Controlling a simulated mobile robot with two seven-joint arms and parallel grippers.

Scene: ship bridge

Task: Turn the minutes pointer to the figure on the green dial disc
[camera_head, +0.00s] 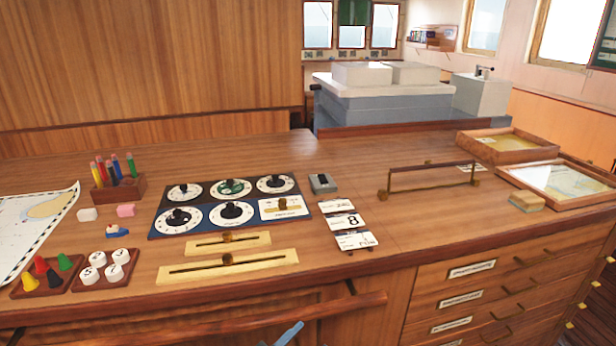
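A dial panel (208,203) lies on the wooden desk, with a dark back row and a blue front row of round white dials with black knobs. The back middle dial (232,188) has a green disc under its knob; its figure is too small to read. Other dials are at back left (184,193), back right (275,184), front left (179,220) and front middle (232,213). Which one carries the minutes pointer, and its reading, I cannot tell.
A white plate with a brass knob (284,208) fills the panel's front right. Two brass slider strips (228,266) lie in front. Cards (346,221), a grey box (322,184) and a raised rail (432,178) stand right. A pencil holder (119,191) and piece trays (104,269) are left.

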